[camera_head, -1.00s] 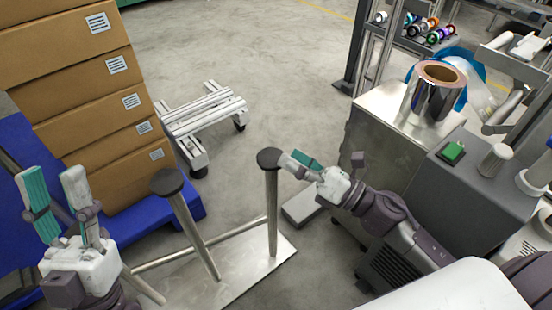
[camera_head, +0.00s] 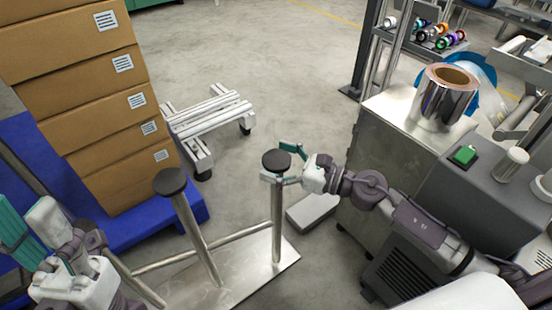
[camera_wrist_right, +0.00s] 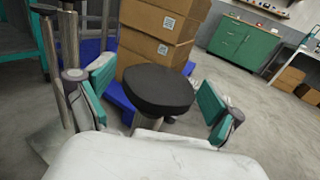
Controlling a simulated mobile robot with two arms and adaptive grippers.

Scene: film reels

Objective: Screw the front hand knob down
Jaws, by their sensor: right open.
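A black round hand knob (camera_head: 276,160) sits on top of a metal post (camera_head: 277,215), on a stand with a flat metal base (camera_head: 250,270). My right gripper (camera_head: 283,161) is open, with its teal-padded fingers on either side of this knob. In the right wrist view the knob (camera_wrist_right: 158,88) lies between the two spread fingers, with gaps visible at both sides. A second black knob (camera_head: 170,181) tops the other post, to the left. My left gripper (camera_head: 30,225) is at the lower left, open and empty, apart from the stand.
Stacked cardboard boxes (camera_head: 100,110) stand on a blue pallet (camera_head: 190,210) at the left. A low white frame (camera_head: 205,115) is on the floor behind the stand. A grey machine cabinet (camera_head: 385,145) with a foil roll (camera_head: 445,100) stands at the right.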

